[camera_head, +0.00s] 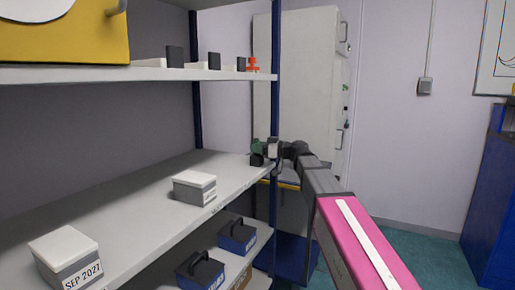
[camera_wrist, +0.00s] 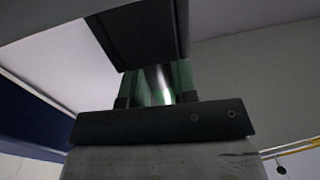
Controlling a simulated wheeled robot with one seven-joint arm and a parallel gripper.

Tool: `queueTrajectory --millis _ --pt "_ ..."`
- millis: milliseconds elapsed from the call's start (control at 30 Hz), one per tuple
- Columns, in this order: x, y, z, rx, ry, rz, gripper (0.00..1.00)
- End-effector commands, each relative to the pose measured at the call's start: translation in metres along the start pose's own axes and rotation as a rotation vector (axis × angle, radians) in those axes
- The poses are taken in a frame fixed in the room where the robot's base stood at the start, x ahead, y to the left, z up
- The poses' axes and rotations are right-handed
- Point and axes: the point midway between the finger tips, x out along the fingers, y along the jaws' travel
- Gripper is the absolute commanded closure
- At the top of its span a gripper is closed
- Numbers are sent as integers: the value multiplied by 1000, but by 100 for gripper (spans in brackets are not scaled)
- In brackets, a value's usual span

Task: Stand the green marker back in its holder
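My gripper (camera_head: 262,152) is at the right end of the middle shelf, beside the blue post. A small green thing, which I take for the green marker (camera_head: 256,147), shows at its fingers. In the wrist view the marker (camera_wrist: 160,86) is a shiny green piece with a bright highlight. It sits between the two short dark fingers of my gripper (camera_wrist: 156,98), which appear shut on it. A dark block (camera_wrist: 140,38) covers its far end; I cannot tell whether this is the holder. A small black block (camera_head: 257,160) is just below the green in the head view.
The shelf (camera_head: 135,215) holds a white-lidded box (camera_head: 195,188) and a box labelled SEP 2027 (camera_head: 65,258). The upper shelf (camera_head: 110,75) is above, and blue boxes (camera_head: 238,236) stand below. The blue post (camera_head: 275,60) is close to my gripper. Bare shelf lies between the boxes and my gripper.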

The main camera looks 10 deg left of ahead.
Motion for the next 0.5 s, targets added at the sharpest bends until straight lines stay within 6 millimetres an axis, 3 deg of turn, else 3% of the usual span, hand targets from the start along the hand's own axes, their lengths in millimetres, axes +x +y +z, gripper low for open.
queueTrajectory --millis 67,400,500 --pt "0 0 0 0 0 0 51" --pt "0 0 -3 -1 0 0 51" --pt "-10 0 -2 0 0 2 51"
